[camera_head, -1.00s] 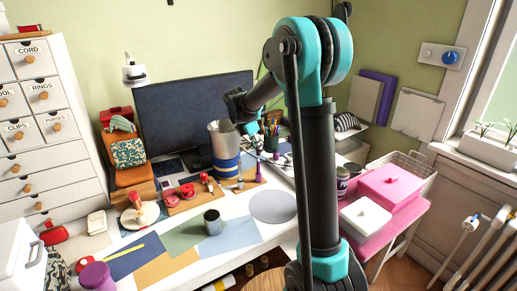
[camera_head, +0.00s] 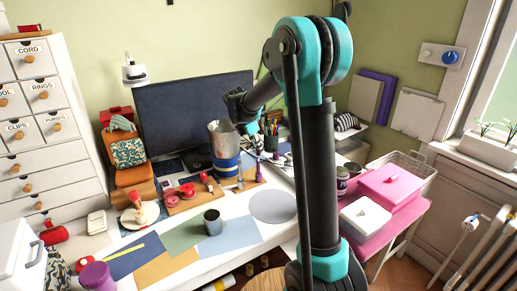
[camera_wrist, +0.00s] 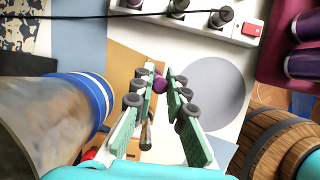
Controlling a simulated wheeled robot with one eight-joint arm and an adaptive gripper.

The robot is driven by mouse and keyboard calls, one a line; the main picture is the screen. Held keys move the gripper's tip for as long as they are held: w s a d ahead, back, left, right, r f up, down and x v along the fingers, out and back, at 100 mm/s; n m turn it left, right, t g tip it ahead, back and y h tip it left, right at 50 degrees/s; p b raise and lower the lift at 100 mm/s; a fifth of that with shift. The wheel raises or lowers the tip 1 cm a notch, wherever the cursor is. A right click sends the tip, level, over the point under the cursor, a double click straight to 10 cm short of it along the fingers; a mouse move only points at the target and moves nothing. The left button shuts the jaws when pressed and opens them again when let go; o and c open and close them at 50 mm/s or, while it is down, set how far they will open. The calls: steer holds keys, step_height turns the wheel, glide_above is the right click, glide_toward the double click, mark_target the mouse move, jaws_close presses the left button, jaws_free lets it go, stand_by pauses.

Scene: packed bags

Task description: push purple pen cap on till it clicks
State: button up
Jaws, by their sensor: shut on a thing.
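In the wrist view my gripper (camera_wrist: 158,90) points down with its green-padded fingers close together. It is shut on a small purple piece, which looks like the pen cap (camera_wrist: 160,84), at the fingertips. A slim brown and pale object (camera_wrist: 146,131) shows between the fingers; I cannot tell whether it is the pen. In the head view a small upright purple-topped item (camera_head: 258,174) stands on a wooden board beside the blue-banded canister. My gripper is small and partly hidden there. I cannot tell whether cap and pen touch.
The blue-banded canister (camera_wrist: 92,100) stands close left of my fingers in the wrist view. A wooden barrel-like cup (camera_wrist: 262,140) is close on the right. A power strip (camera_wrist: 200,18) lies at the top. A grey disc (camera_head: 273,206) lies flat on the desk.

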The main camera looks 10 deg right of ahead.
mark_target(258, 154)
steer(key=shift+f, duration=1.5)
steer(key=o, duration=0.8)
steer(key=shift+c, duration=0.2)
steer(key=v, duration=1.1)
steer(key=s+d+f+m+y, duration=0.1)
steer(key=s+f+m, duration=0.4)
steer(key=s, duration=0.5)
steer(key=s+d+f+m+t+y, duration=0.1)
steer(key=s+d+f+m, duration=0.3)
steer(key=s+m, duration=0.6)
steer(key=s+d+f+m+t+y, duration=0.1)
steer(key=s+d+f+m+y, duration=0.1)
steer(key=s+f+m, duration=0.5)
steer(key=s+d, duration=0.1)
steer(key=s, duration=0.2)
steer(key=shift+s+f, duration=0.15)
steer(key=shift+f, duration=0.05)
